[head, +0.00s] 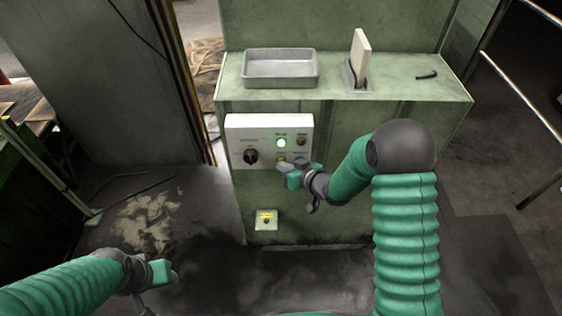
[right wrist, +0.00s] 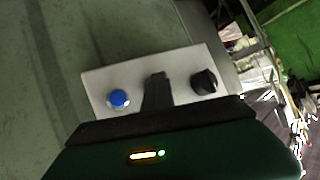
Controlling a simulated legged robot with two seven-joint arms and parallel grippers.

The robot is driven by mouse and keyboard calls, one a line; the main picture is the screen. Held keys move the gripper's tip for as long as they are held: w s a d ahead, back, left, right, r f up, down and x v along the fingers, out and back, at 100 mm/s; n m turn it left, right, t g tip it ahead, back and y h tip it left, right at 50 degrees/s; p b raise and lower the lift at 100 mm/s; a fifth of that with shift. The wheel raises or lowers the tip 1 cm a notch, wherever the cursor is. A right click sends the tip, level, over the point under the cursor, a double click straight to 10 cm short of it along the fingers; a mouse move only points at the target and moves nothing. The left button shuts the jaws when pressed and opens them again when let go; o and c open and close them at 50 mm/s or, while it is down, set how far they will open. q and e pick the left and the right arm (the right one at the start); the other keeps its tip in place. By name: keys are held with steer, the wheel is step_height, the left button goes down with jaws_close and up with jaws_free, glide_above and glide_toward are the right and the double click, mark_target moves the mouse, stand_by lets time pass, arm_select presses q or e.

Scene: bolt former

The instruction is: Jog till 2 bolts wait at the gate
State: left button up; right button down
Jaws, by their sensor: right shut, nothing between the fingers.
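The white control panel (head: 236,133) is on the front of the green machine. It has a black knob (head: 250,156), a lit green lamp (head: 281,142), a dull orange-brown lamp (head: 301,141) and a blue button (right wrist: 118,98). My right gripper (head: 284,164) is shut and empty at the panel's lower middle. In the right wrist view its fingers (right wrist: 157,92) lie between the blue button and the knob and hide what is behind; contact cannot be told. An upright pale plate (head: 360,54) stands in a slot on the machine top. My left gripper (head: 168,272) hangs low left, its jaws unclear.
A grey metal tray (head: 280,83) sits empty on the machine top. A small dark bent piece (head: 426,75) lies at the top's right. A yellow-labelled box (head: 266,219) is low on the machine front. A metal rail (head: 520,92) runs at the right.

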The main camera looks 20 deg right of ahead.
stand_by(0.7)
steer(key=shift+s+a, duration=0.2)
steer(key=shift+s, duration=0.7)
steer(key=s, duration=0.2)
steer(key=s+a, duration=0.1)
steer(key=s, duration=0.1)
steer(key=shift+s+a, duration=0.2)
steer(key=shift+s, duration=0.1)
